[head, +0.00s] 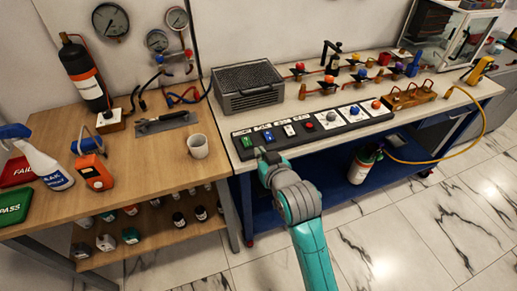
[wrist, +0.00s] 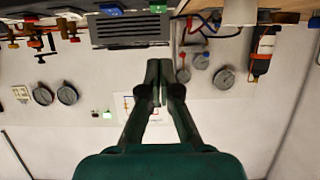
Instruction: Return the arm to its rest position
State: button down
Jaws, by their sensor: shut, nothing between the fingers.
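My teal arm reaches up from the bottom of the head view, and my gripper (head: 262,155) is near the front edge of the white bench (head: 228,140), close to the left end of the switch panel (head: 318,128). In the wrist view my gripper (wrist: 160,75) is shut with its fingertips together and nothing between them. The wrist picture is upside down, with the wall and gauges beyond the fingers. I cannot tell from the head view whether the fingertips touch the bench.
A white mug (head: 197,147) stands on the wooden table (head: 150,170) left of my gripper. A grey vented box (head: 247,88) sits behind the panel. A spray bottle (head: 45,160) and orange device (head: 95,172) stand further left. Open tiled floor (head: 400,225) lies to the right.

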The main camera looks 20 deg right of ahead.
dwell(0.5)
jog(key=s+f, duration=0.6)
jog(key=s, duration=0.4)
jog(key=s+f, duration=0.6)
jog(key=s, duration=0.4)
jog(key=s+r, duration=0.2)
jog(key=s, duration=1)
jog(key=s+r+t, duration=0.1)
jog(key=s+r, duration=0.1)
jog(key=s, duration=0.9)
jog(key=shift+s+d+r, duration=0.15)
jog(key=shift+s+r, duration=0.1)
jog(key=shift+s, duration=0.1)
